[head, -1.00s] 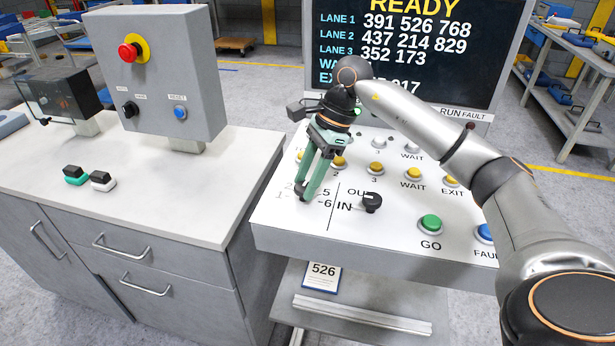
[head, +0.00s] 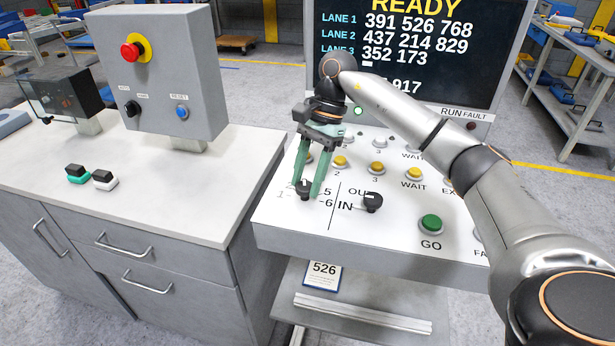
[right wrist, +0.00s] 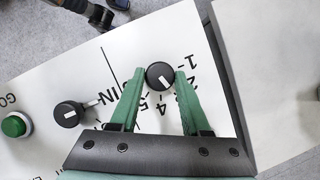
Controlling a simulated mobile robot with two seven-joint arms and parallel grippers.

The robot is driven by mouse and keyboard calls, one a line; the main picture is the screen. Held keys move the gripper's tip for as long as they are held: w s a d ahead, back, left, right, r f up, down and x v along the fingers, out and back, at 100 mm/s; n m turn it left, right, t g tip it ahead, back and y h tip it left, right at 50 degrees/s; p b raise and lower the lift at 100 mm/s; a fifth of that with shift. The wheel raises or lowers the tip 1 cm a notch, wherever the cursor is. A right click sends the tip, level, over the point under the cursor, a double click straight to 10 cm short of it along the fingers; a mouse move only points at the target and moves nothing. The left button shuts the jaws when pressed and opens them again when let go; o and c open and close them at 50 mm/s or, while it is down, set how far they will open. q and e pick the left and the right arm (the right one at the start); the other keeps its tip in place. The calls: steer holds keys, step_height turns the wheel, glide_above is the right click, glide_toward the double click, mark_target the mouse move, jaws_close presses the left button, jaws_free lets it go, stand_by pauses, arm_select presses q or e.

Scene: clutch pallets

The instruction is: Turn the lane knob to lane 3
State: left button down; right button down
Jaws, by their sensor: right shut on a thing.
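The lane knob (head: 304,194) is a round black dial with a white pointer mark, at the left of the sloping white panel. My right gripper (head: 307,188) points down with its green fingers on either side of the knob, shut on it. In the right wrist view the knob (right wrist: 160,75) sits between the fingertips. Its white mark points toward the 3 and 4 side of the printed numbers, but I cannot tell exactly which number. The fingers hide part of the scale. My left gripper is not in view.
The IN/OUT knob (head: 372,202) stands just right of the lane knob. The green GO button (head: 431,224) and yellow buttons (head: 376,168) are also on the panel. The screen (head: 410,60) behind reads READY. A grey control box (head: 160,75) stands on the left counter.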

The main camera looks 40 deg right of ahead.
steer(key=shift+c, duration=1.9)
jaws_free()
steer(key=shift+w+d+r, duration=0.1)
steer(key=shift+d+r, duration=0.15)
steer(key=shift+r, duration=0.25)
steer(key=s+p+v, duration=0.1)
steer(key=p+v, duration=0.1)
steer(key=v, duration=0.9)
steer(key=shift+w+r, duration=0.2)
steer(key=shift+w, duration=0.3)
steer(key=shift+f, duration=0.1)
